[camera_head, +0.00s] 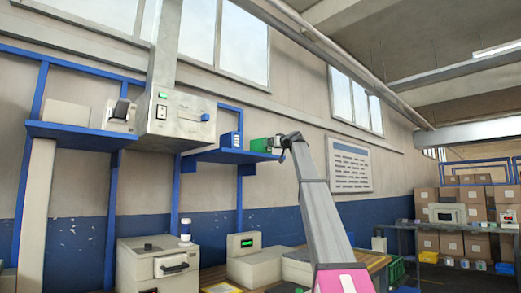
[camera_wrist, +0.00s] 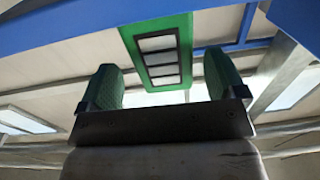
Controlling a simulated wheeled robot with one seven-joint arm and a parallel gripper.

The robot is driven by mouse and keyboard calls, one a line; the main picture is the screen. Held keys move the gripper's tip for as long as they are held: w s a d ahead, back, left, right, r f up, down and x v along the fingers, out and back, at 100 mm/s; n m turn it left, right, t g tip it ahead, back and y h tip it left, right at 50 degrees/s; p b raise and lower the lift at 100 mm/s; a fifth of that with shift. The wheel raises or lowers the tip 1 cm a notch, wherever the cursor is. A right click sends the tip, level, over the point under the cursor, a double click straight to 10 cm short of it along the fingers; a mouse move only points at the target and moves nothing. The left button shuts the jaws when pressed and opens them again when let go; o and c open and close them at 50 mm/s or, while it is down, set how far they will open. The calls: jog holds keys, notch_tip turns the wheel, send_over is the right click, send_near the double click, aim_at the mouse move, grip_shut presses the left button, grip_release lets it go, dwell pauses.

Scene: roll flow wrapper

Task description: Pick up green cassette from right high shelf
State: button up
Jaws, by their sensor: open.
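The green cassette (camera_head: 260,145) stands at the right end of the right high blue shelf (camera_head: 238,156). In the wrist view the cassette (camera_wrist: 127,38) shows a green frame with a column of several pale windows. My gripper (camera_head: 281,146) is at the shelf's right end, close beside the cassette. In the wrist view my gripper (camera_wrist: 162,80) is open, its two green-padded fingers on either side of the cassette's near end. The exact depth between the fingers is hard to tell.
A blue block (camera_head: 231,140) stands left of the cassette on the same shelf. A grey control box (camera_head: 177,118) hangs farther left. A blue shelf edge (camera_wrist: 60,42) crosses the top of the wrist view. A bench with machines (camera_head: 255,262) lies below.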

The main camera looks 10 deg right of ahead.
aim_at(261, 147)
jog(key=x, duration=0.5)
jog(key=shift+a, duration=0.15)
jog(key=shift+s, duration=0.1)
jog(key=c, duration=1.2)
